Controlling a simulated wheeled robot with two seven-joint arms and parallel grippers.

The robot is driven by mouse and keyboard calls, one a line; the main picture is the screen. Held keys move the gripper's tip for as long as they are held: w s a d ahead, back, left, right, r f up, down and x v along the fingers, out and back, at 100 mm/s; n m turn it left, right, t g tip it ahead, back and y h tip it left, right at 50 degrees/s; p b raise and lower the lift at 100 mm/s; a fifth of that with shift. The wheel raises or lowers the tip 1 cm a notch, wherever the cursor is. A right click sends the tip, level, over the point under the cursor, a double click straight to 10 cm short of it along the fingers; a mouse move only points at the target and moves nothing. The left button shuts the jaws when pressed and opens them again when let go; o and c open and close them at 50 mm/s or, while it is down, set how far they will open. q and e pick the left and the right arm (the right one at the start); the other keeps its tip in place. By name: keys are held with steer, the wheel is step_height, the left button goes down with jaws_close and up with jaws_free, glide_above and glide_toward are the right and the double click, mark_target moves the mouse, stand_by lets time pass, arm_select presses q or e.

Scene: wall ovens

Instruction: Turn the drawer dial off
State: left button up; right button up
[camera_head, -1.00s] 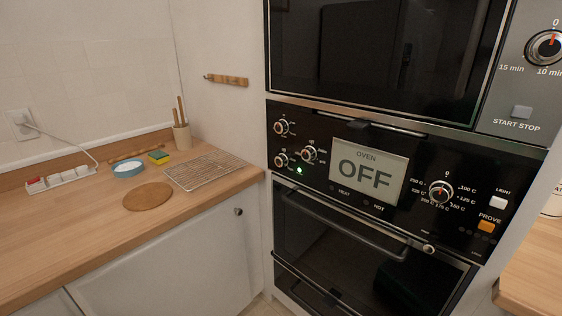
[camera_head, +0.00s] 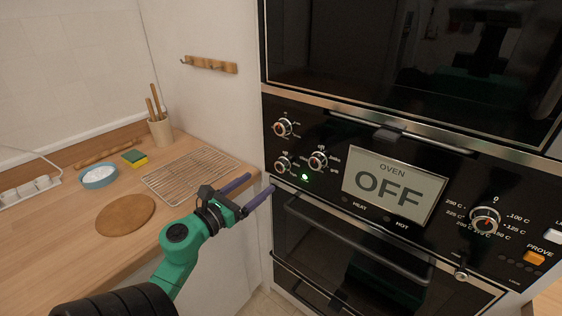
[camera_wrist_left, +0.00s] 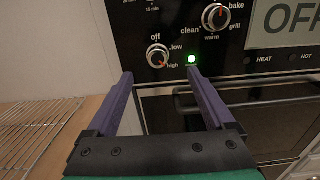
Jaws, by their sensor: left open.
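The dial marked off, low and high (camera_wrist_left: 158,56) is a silver knob on the black oven panel. Its red mark appears to point down right, toward "high". It also shows at the panel's lower left in the head view (camera_head: 283,164). My left gripper (camera_head: 260,184) is open and empty, its purple fingers pointing at the panel just below this dial. In the left wrist view the dial shows between and slightly beyond the fingertips (camera_wrist_left: 160,78), apart from them. My right gripper is not in view.
A second dial (camera_head: 317,161) sits to the right, with a green light (camera_head: 305,177) below it. Another dial (camera_head: 284,127) is above. The oven display (camera_head: 394,185) reads OFF. The oven handle (camera_head: 360,240) runs below the panel. A wooden counter (camera_head: 60,255) with a wire rack (camera_head: 200,172) is at left.

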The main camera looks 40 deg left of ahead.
mark_target(279, 166)
arm_select(q)
steer(key=w, duration=0.3)
steer(key=w+p, duration=0.1)
steer(key=w, duration=0.2)
steer(key=w+p, duration=0.1)
steer(key=w, duration=0.3)
steer(key=shift+a+f, duration=0.1)
steer(key=shift+a, duration=0.3)
steer(key=shift+w+d, duration=0.1)
steer(key=shift+w, duration=0.1)
steer(key=shift+f, duration=0.1)
steer(key=shift+c, duration=1.2)
steer(key=c, duration=1.1)
